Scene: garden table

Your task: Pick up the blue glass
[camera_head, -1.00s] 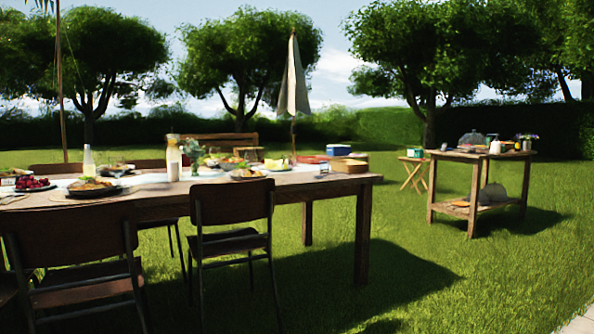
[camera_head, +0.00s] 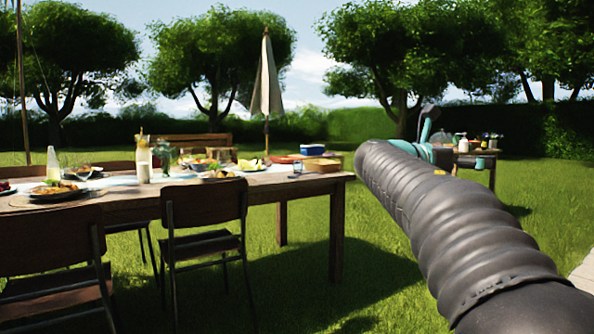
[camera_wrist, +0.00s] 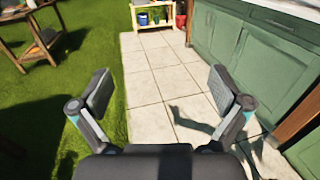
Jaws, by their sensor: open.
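A small bluish glass (camera_head: 297,169) stands on the wooden dining table (camera_head: 318,185), near its right end in the head view. It is small there, so its details are hard to make out. The glass is not visible in the wrist view. My gripper (camera_wrist: 162,88) is open and empty in the wrist view, its two fingers spread wide above pale paving and grass.
Chairs (camera_head: 205,210) stand along the table's near side. Bottles (camera_head: 144,160), plates and food cover its top. A closed parasol (camera_head: 266,75) rises behind it. A side table (camera_head: 478,158) is partly behind my arm. The wrist view shows green cabinets (camera_wrist: 250,50) and a shelf (camera_wrist: 150,15).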

